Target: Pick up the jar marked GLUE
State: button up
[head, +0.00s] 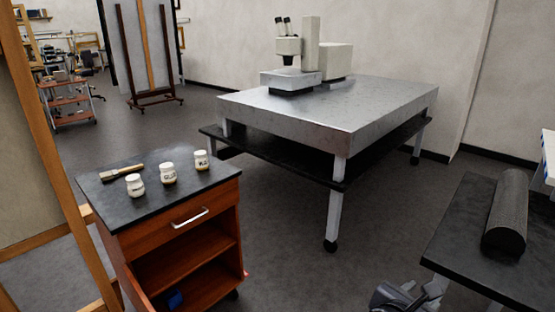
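Three small white jars stand upright in a slanting row on the black top of a wooden cabinet (150,208) at the left. The middle jar (168,174) has dark lettering that seems to read GLUE. The left jar (135,186) and the right jar (201,160) also carry dark lettering, too small to read surely. A grey mechanical part at the bottom edge appears to be my gripper (408,297). It is partly cut off, far to the right of the jars and apart from them. Whether its fingers are open cannot be made out.
A brush (122,172) lies behind the left jar. The cabinet has a drawer with a metal handle (190,218) and open shelves. A metal-topped table (330,112) bears a microscope (300,58). A dark bench (478,245) with a roll (507,215) stands right. Floor between is clear.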

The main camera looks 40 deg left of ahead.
aim_at(168, 175)
jog(key=i+u, duration=0.4)
jog(key=i+l+u, duration=0.2)
jog(key=i+u, duration=0.2)
jog(key=i, duration=0.25)
jog(key=i+l+u, duration=0.4)
jog(key=i+j+u, duration=0.25)
jog(key=u, duration=0.15)
jog(key=i+j+u, duration=0.1)
jog(key=i+u, duration=0.7)
jog(key=i+l+u, duration=0.1)
jog(key=i+u, duration=0.3)
jog(key=i, duration=0.45)
jog(key=j+u, duration=0.05)
jog(key=j, duration=0.05)
